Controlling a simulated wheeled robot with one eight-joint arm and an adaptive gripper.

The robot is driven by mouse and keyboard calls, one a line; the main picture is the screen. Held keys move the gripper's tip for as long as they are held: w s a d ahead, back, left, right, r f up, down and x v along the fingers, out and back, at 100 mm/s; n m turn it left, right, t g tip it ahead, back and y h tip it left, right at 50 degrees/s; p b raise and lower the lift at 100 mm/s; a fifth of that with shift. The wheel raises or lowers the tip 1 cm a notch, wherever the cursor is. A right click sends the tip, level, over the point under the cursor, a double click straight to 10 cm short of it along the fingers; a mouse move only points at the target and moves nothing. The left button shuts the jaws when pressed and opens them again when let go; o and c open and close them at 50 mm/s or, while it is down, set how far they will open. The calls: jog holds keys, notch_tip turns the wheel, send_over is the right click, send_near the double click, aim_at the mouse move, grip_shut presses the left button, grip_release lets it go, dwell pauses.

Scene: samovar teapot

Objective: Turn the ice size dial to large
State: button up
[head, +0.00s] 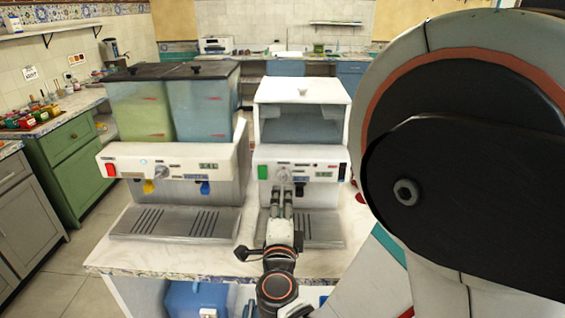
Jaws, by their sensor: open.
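A white ice machine (302,90) with a dark clear-fronted bin stands on the counter, right of centre. Its front panel has a small round dial (283,175) in the middle, which I take for the ice size dial. Its markings and setting are too small to read. My gripper (282,190) is in front of this panel, just below the dial, with its fingers pointing at it. The gripper looks open and holds nothing I can see. I cannot tell whether the fingertips touch the dial; they partly cover the area below it.
A two-tank drink dispenser (170,160) with yellow-green and blue tanks stands close on the left. A green switch (262,172) sits beside the dial. A drip tray (325,229) lies under the gripper. My large arm link blocks the right side. Floor is free at left.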

aim_at(283, 180)
jog(key=w, duration=1)
jog(key=shift+w+d, duration=0.15)
jog(key=shift+w, duration=0.05)
jog(key=shift+c, duration=0.6)
jog(key=c, duration=1)
